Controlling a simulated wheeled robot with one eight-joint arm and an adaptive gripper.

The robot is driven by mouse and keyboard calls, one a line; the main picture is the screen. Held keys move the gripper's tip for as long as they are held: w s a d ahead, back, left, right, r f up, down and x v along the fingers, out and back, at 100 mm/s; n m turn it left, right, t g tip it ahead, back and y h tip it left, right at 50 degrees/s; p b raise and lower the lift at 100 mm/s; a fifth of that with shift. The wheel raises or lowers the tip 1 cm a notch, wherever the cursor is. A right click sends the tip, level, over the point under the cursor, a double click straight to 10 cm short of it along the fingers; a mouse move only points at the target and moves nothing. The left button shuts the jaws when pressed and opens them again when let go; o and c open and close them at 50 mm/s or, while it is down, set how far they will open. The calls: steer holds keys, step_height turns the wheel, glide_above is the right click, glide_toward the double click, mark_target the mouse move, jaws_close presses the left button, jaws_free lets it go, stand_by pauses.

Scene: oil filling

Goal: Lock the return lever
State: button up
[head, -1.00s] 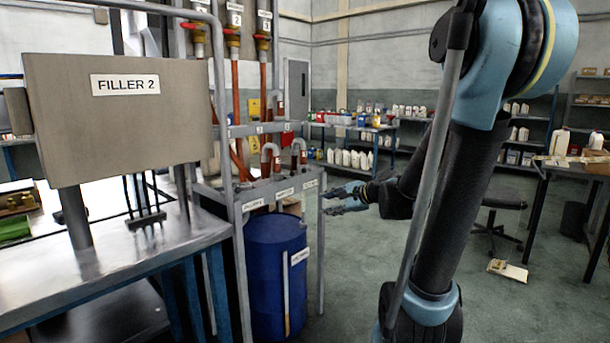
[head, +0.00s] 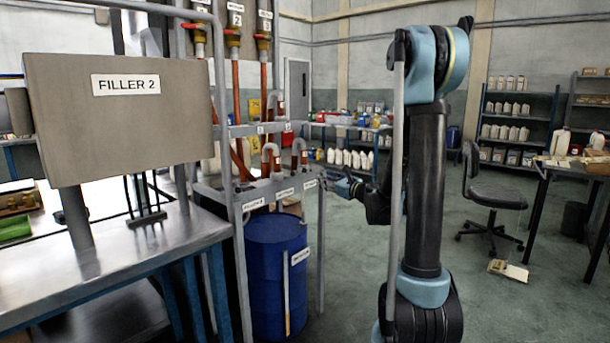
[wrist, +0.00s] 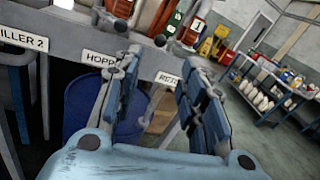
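The RETURN label (head: 310,184) is at the right end of the grey rail (head: 272,190). In the wrist view the label (wrist: 168,78) shows between my fingers, partly covered by the right one. In the head view my gripper (head: 335,183) is small and partly hidden, close to the rail's right end; contact cannot be told.
A blue drum (head: 276,270) stands under the rail. The HOPPER label (wrist: 103,59) is left of RETURN, with curved pipes (head: 271,160) above. The FILLER 2 panel (head: 125,120) and metal bench are at left.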

mark_target(304, 171)
steer(key=x, duration=1.4)
steer(key=shift+w+a, duration=0.25)
